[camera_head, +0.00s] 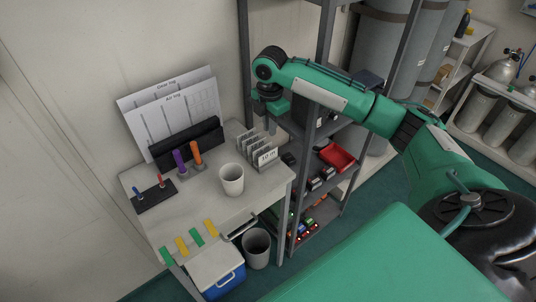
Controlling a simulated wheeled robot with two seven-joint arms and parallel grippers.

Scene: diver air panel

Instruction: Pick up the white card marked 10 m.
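The white card marked 10 m (267,156) stands at the front of a row of several white cards (245,138) on the right side of the grey desk (205,214). Its printed face is turned towards me. My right gripper (270,104) is at the end of the green arm reaching in from the right. In the picture it is above the row of cards, apart from the 10 m card. Its fingers are too small and dark to tell whether they are open. My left gripper is not in view.
A white cup (231,179) stands left of the cards. Log boards (175,113) lean at the back, with purple and orange upright items in front. A dark shelf rack (286,160) with a red tray (337,156) adjoins the desk's right side.

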